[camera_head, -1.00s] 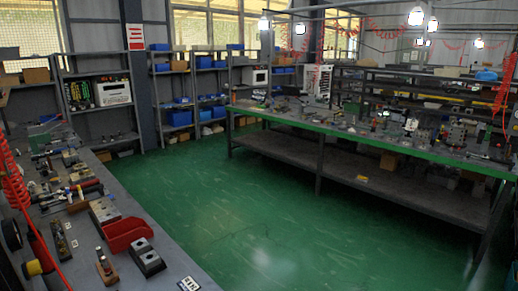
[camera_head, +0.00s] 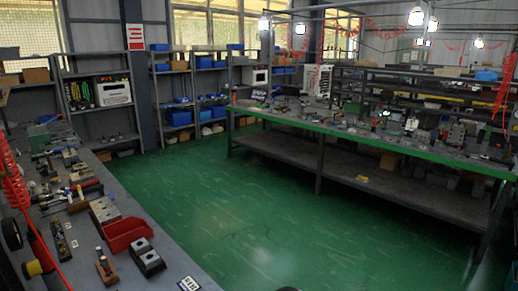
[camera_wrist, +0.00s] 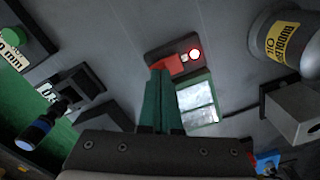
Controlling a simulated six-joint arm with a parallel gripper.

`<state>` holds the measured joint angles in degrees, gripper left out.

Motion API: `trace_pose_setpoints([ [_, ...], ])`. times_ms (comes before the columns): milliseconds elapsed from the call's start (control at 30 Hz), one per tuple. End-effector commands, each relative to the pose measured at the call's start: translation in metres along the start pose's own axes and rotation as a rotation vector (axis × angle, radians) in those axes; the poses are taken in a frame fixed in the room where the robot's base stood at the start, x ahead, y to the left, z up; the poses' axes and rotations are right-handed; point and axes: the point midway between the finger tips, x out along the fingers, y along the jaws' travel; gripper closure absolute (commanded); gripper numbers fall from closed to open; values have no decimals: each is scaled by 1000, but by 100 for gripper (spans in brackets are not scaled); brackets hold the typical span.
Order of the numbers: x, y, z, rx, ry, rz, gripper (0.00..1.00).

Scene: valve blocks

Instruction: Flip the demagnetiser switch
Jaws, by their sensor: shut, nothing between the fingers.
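In the wrist view a small dark box (camera_wrist: 172,53) has a red part and a bright round spot ringed in red. It may be the demagnetiser with its switch, but I cannot tell for sure. My gripper (camera_wrist: 160,72) is shut and empty, its green fingers side by side. Their tips appear at the near edge of this box and cover part of it. I cannot tell whether they touch it. In the head view I cannot make out the gripper or pick out the switch.
In the wrist view a green-framed piece with pale panels (camera_wrist: 198,102) lies right of the fingers. An oil can (camera_wrist: 284,42) and a grey block (camera_wrist: 296,110) are further right. A black item with a blue ring (camera_wrist: 38,130) is left. The left bench (camera_head: 185,262) holds a red bin (camera_head: 125,234).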

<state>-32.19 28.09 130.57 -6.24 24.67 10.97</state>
Motion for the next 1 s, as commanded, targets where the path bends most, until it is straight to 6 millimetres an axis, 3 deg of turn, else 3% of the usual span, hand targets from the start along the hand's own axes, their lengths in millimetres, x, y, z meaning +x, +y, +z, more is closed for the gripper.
trace_pose_setpoints([
  [333,2,0,0,0,0,0,100],
  [1000,-65,0,0,-1,0,0,100],
])
